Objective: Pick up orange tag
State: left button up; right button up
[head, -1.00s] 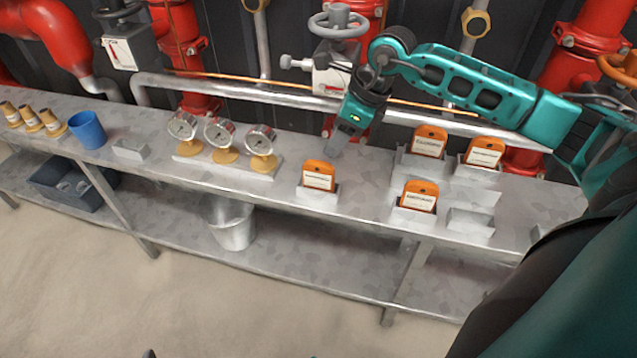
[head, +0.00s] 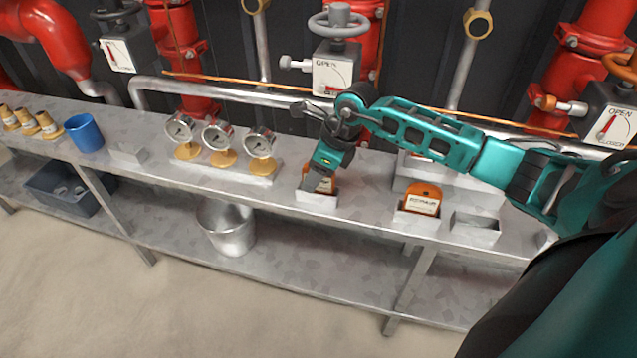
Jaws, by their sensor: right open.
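An orange tag (head: 308,183) with a white label stands in a small grey holder (head: 316,200) near the front edge of the metal bench. My right gripper (head: 324,181) is directly over this tag, pointing down, with its open fingers around or just in front of the tag's upper part; I cannot tell whether they touch it. The gripper hides much of the tag. A second orange tag (head: 422,200) stands in another holder to the right. Behind it, more orange tags are mostly hidden by my right arm. My left gripper is not in view.
An empty grey holder (head: 475,229) is at the right on the bench. Three gauges (head: 219,138) stand left of the gripper, then a blue cup (head: 84,133). Pipes and a valve (head: 335,68) run behind the bench. A metal bucket (head: 228,226) is on the lower shelf.

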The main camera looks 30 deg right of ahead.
jog(key=shift+c, duration=0.2)
grip_shut()
jog(key=shift+r, duration=0.1)
notch_tip(320, 180, up, 20)
jog(key=p, duration=0.4)
